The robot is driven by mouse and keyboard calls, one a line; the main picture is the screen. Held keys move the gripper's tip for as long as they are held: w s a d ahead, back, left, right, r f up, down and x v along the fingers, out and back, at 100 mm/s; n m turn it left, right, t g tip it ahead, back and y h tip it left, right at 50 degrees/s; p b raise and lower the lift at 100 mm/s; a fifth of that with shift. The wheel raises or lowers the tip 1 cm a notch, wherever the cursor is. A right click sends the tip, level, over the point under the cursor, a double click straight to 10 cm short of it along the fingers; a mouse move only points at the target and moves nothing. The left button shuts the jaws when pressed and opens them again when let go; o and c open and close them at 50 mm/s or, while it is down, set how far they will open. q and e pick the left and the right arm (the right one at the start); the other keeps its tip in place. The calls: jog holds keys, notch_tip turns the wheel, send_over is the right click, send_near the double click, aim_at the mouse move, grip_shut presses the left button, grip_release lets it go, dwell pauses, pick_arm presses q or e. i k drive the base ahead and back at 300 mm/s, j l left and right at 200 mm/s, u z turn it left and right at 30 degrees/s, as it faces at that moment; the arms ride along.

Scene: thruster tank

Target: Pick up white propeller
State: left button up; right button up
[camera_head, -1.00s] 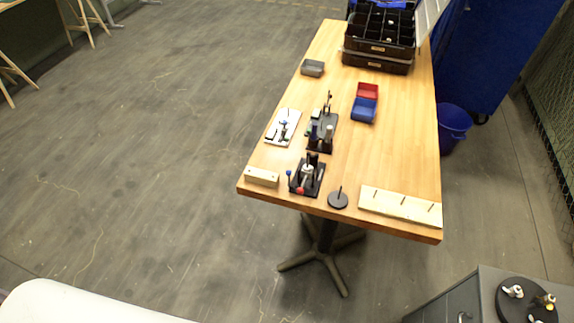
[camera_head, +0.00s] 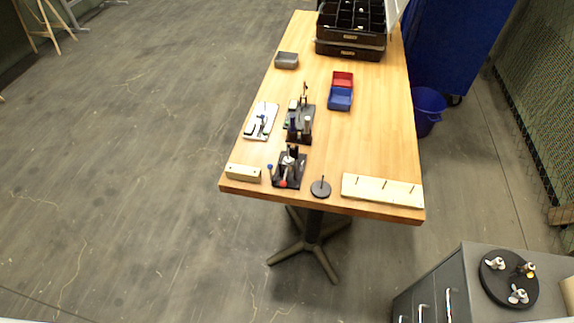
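A black round stand (camera_head: 493,287) lies on top of a grey drawer cabinet (camera_head: 462,268) at the lower right. It bears three small propeller-like pieces. One whitish propeller (camera_head: 497,263) is at its upper left, and another whitish one (camera_head: 518,295) is at its lower middle. A third piece (camera_head: 527,268), with an orange-brown tint, is at its upper right. They are too small to tell their exact colours and shapes. Neither of my grippers is in view.
A wooden table (camera_head: 374,140) stands in the middle. It carries black organiser cases (camera_head: 350,50), a red bin (camera_head: 342,79), a blue bin (camera_head: 340,99), dark fixtures (camera_head: 290,170) and a pegged wooden block (camera_head: 382,189). A blue bucket (camera_head: 428,108) stands to its right.

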aim_at(494, 264)
jog(key=z, duration=0.45)
jog(key=l+z, duration=0.1)
jog(key=z, duration=0.4)
jog(key=i+z, duration=0.1)
jog(key=z, duration=0.35)
jog(key=l+z, duration=0.1)
jog(key=z, duration=0.4)
